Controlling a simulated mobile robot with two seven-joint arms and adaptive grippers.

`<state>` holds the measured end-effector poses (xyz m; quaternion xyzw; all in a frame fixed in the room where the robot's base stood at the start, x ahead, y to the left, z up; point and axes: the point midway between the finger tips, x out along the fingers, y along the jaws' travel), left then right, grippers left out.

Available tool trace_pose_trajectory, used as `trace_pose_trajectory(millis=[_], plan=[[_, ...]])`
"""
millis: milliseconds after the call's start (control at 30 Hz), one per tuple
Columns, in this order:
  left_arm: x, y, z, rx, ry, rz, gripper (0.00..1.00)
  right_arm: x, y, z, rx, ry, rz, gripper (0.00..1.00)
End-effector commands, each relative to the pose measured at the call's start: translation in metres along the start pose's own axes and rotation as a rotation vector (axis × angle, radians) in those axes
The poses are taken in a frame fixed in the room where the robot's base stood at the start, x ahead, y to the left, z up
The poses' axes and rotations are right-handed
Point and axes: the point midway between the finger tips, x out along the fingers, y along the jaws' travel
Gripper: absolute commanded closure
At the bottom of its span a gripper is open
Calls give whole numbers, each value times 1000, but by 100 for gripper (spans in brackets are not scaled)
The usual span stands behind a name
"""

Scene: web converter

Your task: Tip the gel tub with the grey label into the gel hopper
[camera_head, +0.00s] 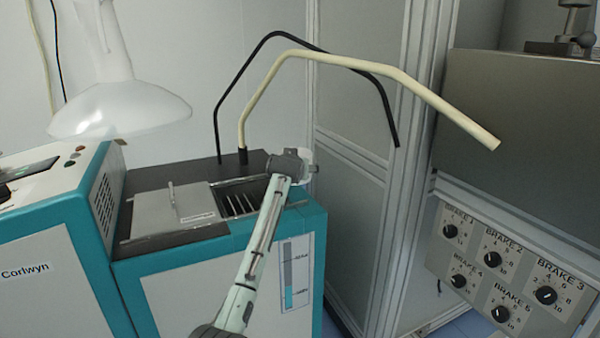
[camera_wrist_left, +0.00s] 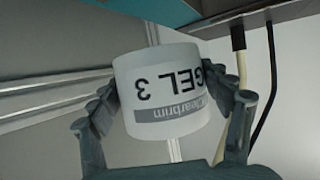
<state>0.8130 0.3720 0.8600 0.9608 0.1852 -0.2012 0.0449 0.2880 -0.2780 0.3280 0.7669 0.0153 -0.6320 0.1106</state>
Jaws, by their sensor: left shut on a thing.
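The gel tub (camera_wrist_left: 165,90) is white, with "GEL 3" and a grey label band in the left wrist view. Its lettering is upside down there, as is the machine behind it. My left gripper (camera_wrist_left: 172,108) is shut around the tub's sides. In the head view the left gripper (camera_head: 300,165) is over the back right of the gel hopper, and only a small white part of the tub (camera_head: 308,154) shows. The hopper opening (camera_head: 238,200) has bars inside and is partly covered by my arm. My right gripper is in neither view.
A metal lid (camera_head: 170,212) with a handle lies left of the opening. A cream hose (camera_head: 330,58) and a black hose (camera_head: 262,45) arch behind and above the gripper. A white dome (camera_head: 118,110) hangs at upper left. A brake dial panel (camera_head: 510,265) is at right.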

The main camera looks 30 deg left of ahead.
Motion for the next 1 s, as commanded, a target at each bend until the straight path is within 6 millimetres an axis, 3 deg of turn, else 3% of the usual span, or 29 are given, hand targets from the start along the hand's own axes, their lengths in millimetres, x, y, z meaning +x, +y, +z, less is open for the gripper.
trace_pose_trajectory(millis=[400, 767, 1000], plan=[[0, -1, -2, 7, 2, -4, 67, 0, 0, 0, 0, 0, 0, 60], [-11, -1, -28, 7, 3, -3, 67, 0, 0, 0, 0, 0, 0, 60], [-12, -1, -29, 7, 1, -4, 67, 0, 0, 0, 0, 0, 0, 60]])
